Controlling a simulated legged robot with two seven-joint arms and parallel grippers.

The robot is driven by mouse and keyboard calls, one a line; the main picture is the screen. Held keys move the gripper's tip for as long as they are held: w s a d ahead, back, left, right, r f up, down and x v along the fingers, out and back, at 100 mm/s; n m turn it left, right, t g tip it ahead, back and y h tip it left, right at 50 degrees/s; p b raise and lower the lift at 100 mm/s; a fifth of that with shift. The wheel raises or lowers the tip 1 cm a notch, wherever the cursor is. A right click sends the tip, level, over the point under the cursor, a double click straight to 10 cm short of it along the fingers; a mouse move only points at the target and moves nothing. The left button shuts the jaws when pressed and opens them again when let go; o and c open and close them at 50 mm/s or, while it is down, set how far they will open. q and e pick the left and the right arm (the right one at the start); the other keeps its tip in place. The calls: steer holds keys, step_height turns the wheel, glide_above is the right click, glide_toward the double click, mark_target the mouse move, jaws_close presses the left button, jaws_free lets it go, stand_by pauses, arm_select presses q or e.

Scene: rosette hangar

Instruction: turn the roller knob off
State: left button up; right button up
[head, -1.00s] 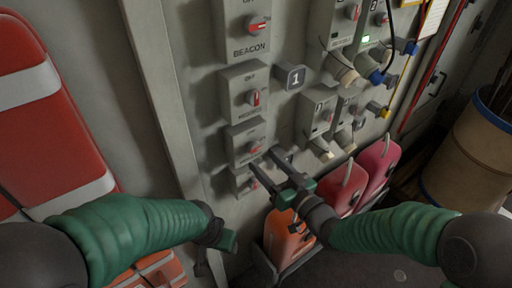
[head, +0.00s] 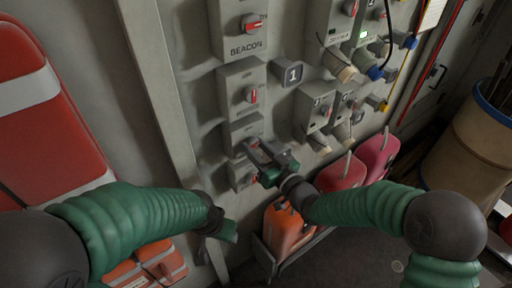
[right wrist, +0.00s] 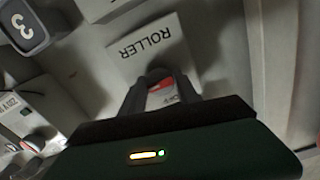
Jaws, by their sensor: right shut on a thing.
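The ROLLER switch box (right wrist: 150,48) shows upside down in the right wrist view, a pale box with black lettering. The roller knob (right wrist: 158,88), with a red and white face, sits between my right gripper's dark fingers. My right gripper (right wrist: 160,90) is shut on this knob, and the fingers hide its sides, so its exact angle is unclear. In the head view my right gripper (head: 254,149) reaches the lower part of the left column of switch boxes and covers the knob. My left gripper (head: 216,238) hangs low near the wall; its jaws are not clear.
The BEACON box (head: 240,30) and another knob box (head: 240,88) stand above on the wall. A number 1 tag (head: 292,73) juts out to their right. An orange can (head: 287,228) stands below. A barrel (head: 470,135) is at right.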

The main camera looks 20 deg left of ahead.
jaws_close()
steer(key=shift+f+b, duration=0.1)
steer(key=shift+b, duration=0.5)
steer(key=n+b, duration=0.5)
steer(key=b, duration=0.2)
steer(key=n+b, duration=0.4)
steer(key=b, duration=0.3)
steer(key=n+b, duration=0.5)
steer(key=b, duration=0.2)
steer(key=shift+f+n, duration=0.25)
steer(key=shift+n, duration=0.05)
steer(key=shift+r+n+b, duration=0.1)
steer(key=shift+n+b, duration=1.35)
steer(key=shift+n, duration=0.25)
steer(key=o, duration=0.9)
jaws_free()
steer(key=shift+o, duration=1.2)
steer(key=shift+s+d+r, duration=0.1)
steer(key=shift+s, duration=0.05)
steer(key=shift+r, duration=0.15)
